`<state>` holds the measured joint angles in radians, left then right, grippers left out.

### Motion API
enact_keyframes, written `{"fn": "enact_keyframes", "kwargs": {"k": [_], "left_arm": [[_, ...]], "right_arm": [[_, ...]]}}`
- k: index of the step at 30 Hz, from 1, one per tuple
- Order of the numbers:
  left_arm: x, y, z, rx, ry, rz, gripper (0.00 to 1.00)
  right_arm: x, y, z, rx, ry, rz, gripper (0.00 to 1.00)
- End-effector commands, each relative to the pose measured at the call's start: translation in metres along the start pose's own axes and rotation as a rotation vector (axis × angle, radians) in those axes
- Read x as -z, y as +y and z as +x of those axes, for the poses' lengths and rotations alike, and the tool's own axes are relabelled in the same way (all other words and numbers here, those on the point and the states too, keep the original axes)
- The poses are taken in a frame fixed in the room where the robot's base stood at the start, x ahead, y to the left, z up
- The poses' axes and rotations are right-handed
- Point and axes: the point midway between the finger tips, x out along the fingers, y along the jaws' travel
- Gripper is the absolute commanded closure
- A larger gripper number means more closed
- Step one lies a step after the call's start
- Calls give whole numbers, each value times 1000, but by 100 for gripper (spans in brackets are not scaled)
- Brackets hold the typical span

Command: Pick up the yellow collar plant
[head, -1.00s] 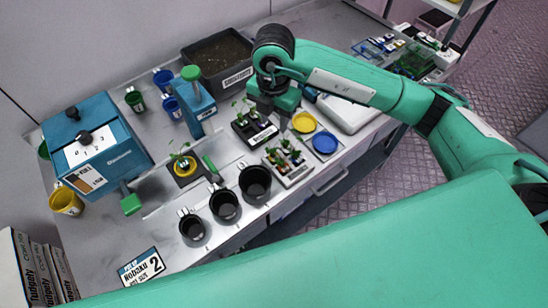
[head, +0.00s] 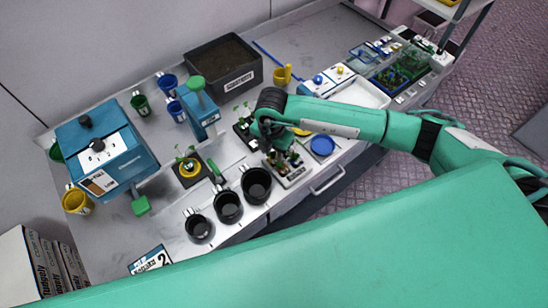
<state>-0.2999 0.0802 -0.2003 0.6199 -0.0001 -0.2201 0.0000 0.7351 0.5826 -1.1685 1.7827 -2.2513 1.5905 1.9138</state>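A small green seedling with a yellow collar (head: 190,166) stands upright on a dark square base in the middle of the bench. My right gripper (head: 272,148) points down well to its right, over the near white tray of small plants (head: 293,178). Its fingers are dark and small against the plants, so I cannot tell their opening or whether they touch anything. A dark rack with seedlings (head: 241,128) is partly hidden behind the gripper. My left gripper is not in view.
Several black pots (head: 228,206) stand along the front edge. A blue machine (head: 105,155) stands at the left, and a blue dispenser (head: 200,112) behind the plant. A soil bin (head: 222,66) is at the back. A blue disc (head: 322,146) lies to the gripper's right.

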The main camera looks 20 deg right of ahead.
Motion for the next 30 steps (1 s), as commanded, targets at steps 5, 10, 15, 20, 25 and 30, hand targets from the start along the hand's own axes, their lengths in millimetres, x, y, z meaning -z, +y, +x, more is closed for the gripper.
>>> {"fn": "enact_keyframes", "kwargs": {"k": [5,10,15,20,25,30], "left_arm": [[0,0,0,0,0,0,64],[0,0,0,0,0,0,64],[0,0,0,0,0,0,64],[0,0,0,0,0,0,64],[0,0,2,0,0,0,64],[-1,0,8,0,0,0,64]], "right_arm": [[0,0,1,0,-1,0,62],[0,0,1,0,0,0,87],[0,0,1,0,0,0,100],[0,0,1,0,0,0,100],[0,0,-2,-1,0,0,100],[-1,1,-16,-3,-2,0,100]]}}
